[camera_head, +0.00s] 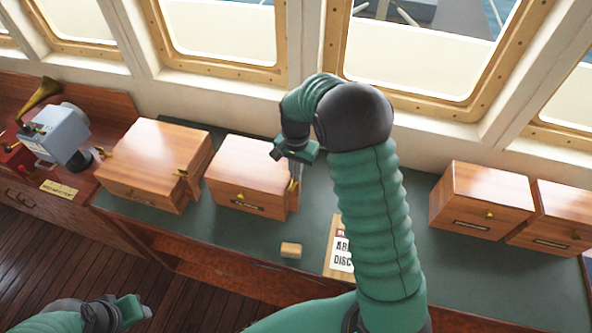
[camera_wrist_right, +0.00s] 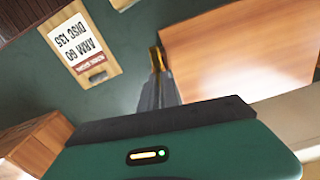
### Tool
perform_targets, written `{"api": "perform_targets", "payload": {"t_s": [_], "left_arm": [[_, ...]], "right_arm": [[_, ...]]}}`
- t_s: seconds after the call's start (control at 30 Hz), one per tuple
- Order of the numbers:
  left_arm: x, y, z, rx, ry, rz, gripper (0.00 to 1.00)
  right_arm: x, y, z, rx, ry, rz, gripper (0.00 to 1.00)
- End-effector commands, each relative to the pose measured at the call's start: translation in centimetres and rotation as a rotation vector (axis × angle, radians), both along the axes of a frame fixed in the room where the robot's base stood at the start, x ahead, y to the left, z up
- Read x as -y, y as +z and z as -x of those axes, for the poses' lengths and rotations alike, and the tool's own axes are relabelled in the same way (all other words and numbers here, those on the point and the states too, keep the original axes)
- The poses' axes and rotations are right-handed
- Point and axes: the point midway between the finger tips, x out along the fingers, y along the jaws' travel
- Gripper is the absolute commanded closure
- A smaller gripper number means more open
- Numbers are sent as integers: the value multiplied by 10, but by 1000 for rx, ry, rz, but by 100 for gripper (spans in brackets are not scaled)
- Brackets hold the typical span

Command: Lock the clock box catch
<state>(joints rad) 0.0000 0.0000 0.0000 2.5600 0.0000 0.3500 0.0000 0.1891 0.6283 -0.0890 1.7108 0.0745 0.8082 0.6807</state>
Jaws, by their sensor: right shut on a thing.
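Several wooden boxes stand on the green counter; their label plates are too small to read, so I cannot tell by name which is the clock box. My right gripper (camera_head: 294,174) is at the right side of the second box from the left (camera_head: 246,170). Its fingers are shut on a small brass catch (camera_head: 292,185) at that side. In the right wrist view the fingers (camera_wrist_right: 158,92) meet the brass catch (camera_wrist_right: 156,58) beside the wooden box (camera_wrist_right: 240,45). My left gripper (camera_head: 130,311) is low at the left, over the floor, empty; its finger gap is unclear.
Another wooden box (camera_head: 155,165) with a brass catch stands to the left, and two more (camera_head: 480,198) (camera_head: 556,217) stand to the right. A small wooden block (camera_head: 291,250) and a sign board (camera_head: 341,262) lie on the counter in front. Windows (camera_head: 225,35) line the back.

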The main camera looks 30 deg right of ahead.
Motion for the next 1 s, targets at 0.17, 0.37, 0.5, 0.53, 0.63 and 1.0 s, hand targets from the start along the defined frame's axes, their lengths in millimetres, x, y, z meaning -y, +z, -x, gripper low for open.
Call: {"api": "perform_targets", "payload": {"t_s": [0.17,0.37,0.5,0.53,0.63,1.0], "left_arm": [[0,6,0,0,0,0,64],[0,13,0,0,0,0,64],[0,18,0,0,0,0,64],[0,20,0,0,0,0,64],[0,24,0,0,0,0,64],[0,43,0,0,0,0,64]], "right_arm": [[3,4,-3,10,-138,5,100],[3,5,-3,11,-326,6,100],[3,5,-3,13,-460,5,100],[3,6,-3,13,-489,6,100],[3,6,-3,12,-584,5,100],[4,7,-3,14,-936,4,100]]}}
